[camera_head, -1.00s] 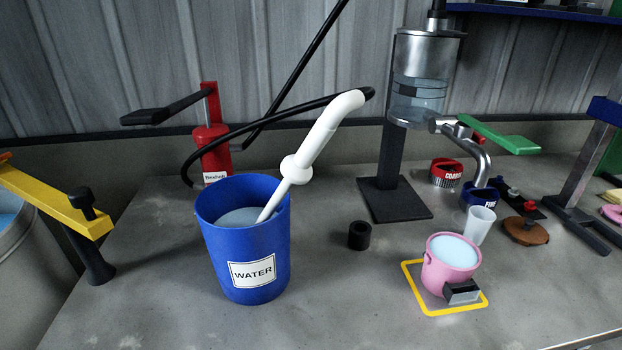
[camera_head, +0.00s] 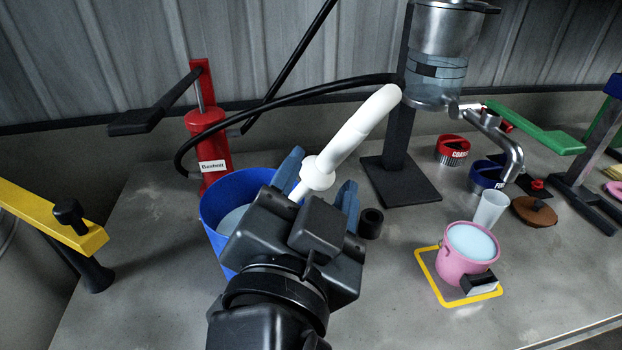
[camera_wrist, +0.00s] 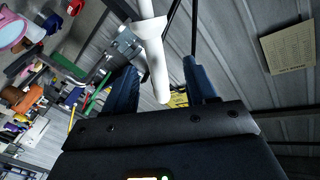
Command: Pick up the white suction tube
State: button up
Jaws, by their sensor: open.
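The white suction tube (camera_head: 352,138) leans out of the blue water bucket (camera_head: 219,205), tilted up to the right, with a black hose at its upper end. My gripper (camera_head: 318,178) is open in front of the bucket, its blue fingers on either side of the tube's lower part, near the round collar. In the wrist view the tube (camera_wrist: 156,60) runs down between the two fingers of the gripper (camera_wrist: 160,85), with space visible beside it. My gripper hides the bucket's front and the tube's lower end in the head view.
A red hand pump (camera_head: 207,140) stands behind the bucket, and a yellow lever (camera_head: 50,215) is at left. The disperser column (camera_head: 435,70) stands behind right. A pink pot (camera_head: 466,258) on a yellow-edged pad, a clear cup (camera_head: 490,210) and a black ring (camera_head: 371,223) are to the right.

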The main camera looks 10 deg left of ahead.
aim_at(331, 161)
jog(key=shift+w+d+f+p, duration=0.15)
jog(key=shift+w+p, duration=0.25)
jog(key=shift+w, duration=0.75)
jog(key=shift+w+d+f+p, duration=0.1)
jog(key=shift+w+d+p, duration=0.3)
jog(key=shift+w, duration=0.75)
jog(key=shift+w+d+f+p, duration=0.1)
jog(key=shift+w+p, duration=0.35)
jog(key=shift+w, duration=0.7)
grip_shut()
